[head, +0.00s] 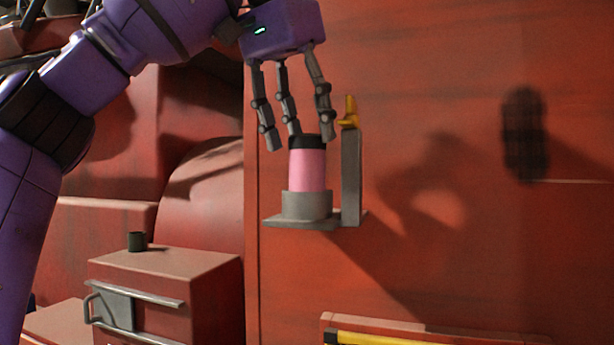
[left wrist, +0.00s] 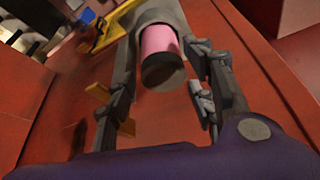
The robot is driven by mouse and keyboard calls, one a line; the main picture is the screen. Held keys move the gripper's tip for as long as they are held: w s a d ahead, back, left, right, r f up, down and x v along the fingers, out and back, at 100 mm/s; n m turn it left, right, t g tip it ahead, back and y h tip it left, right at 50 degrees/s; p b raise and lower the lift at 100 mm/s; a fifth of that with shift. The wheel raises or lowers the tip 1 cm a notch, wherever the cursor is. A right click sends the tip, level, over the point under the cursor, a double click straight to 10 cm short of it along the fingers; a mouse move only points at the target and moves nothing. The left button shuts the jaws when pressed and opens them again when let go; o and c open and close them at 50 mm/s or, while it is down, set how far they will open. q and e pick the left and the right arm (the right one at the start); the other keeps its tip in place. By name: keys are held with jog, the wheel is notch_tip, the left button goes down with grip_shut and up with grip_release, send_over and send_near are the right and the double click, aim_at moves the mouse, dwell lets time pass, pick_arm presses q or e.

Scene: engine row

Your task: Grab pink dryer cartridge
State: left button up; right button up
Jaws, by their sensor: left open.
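The pink dryer cartridge (head: 307,170) stands upright in a grey cup holder (head: 306,205) fixed to the red wall in the head view. It has a black cap (head: 306,142) on top. My left gripper (head: 290,140) is open just above it, with its fingers pointing down around the level of the cap. In the left wrist view the cartridge (left wrist: 160,42) shows between the spread fingers of my left gripper (left wrist: 165,90), with its dark end towards the camera. I cannot tell whether any finger touches it. My right gripper is in neither view.
A grey upright bracket with a yellow latch (head: 349,112) stands just right of the cartridge. A red cabinet (head: 165,280) with a metal handle and a small dark cup (head: 137,241) on top is at the lower left. A yellow bar (head: 375,339) lies at the bottom.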

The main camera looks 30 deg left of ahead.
aim_at(308, 151)
pick_arm(q)
jog(key=shift+x, duration=2.2)
jog(key=shift+s+a+f, duration=0.1)
jog(key=shift+s, duration=0.05)
jog(key=shift+c, duration=0.4)
jog(key=c, duration=1)
jog(key=shift+r, duration=0.2)
